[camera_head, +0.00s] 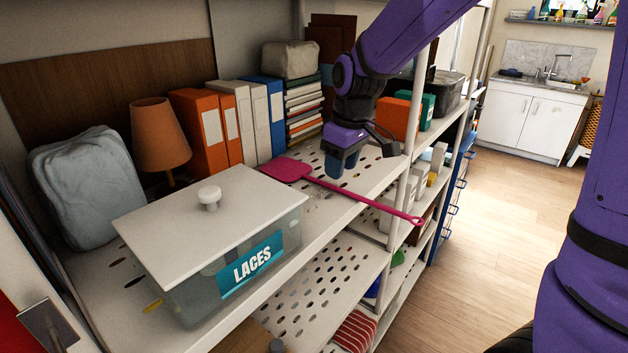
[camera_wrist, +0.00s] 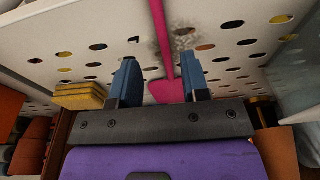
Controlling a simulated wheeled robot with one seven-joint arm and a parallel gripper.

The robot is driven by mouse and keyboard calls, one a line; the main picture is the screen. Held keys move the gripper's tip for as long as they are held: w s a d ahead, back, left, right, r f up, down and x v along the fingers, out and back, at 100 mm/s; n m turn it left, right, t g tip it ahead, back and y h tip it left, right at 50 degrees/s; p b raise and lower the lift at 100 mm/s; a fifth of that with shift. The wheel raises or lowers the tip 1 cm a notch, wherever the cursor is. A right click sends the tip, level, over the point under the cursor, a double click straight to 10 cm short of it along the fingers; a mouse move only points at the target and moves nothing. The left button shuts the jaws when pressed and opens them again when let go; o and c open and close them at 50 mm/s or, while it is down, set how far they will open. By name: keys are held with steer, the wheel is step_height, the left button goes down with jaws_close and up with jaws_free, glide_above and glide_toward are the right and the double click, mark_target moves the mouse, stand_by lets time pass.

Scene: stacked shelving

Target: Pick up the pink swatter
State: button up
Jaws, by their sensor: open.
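The pink swatter (camera_head: 285,169) lies on the white perforated shelf. Its square head is toward the books and its long thin handle runs right, with the end sticking out past the shelf's front edge. My gripper (camera_head: 340,168) is above the handle, near the head end, pointing down. In the wrist view, my gripper (camera_wrist: 159,70) has two blue fingers wide apart with nothing held. The pink swatter (camera_wrist: 163,40) shows between the fingers, with the handle running up the picture, nearer the right finger. Part of its head is hidden behind the gripper body. I cannot tell the exact height gap.
A clear box labelled LACES (camera_head: 250,262) with a white lid stands front left. Behind are an orange lamp (camera_head: 160,135), binders (camera_head: 200,130) and stacked books (camera_head: 303,108). A shelf post (camera_head: 401,195) stands right of my gripper, close to the handle.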

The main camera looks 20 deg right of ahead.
mark_target(335, 186)
steer(key=f, duration=0.4)
steer(key=shift+w+a+f, duration=0.1)
steer(key=shift+w+a, duration=0.05)
steer(key=shift+a, duration=0.25)
jaws_close()
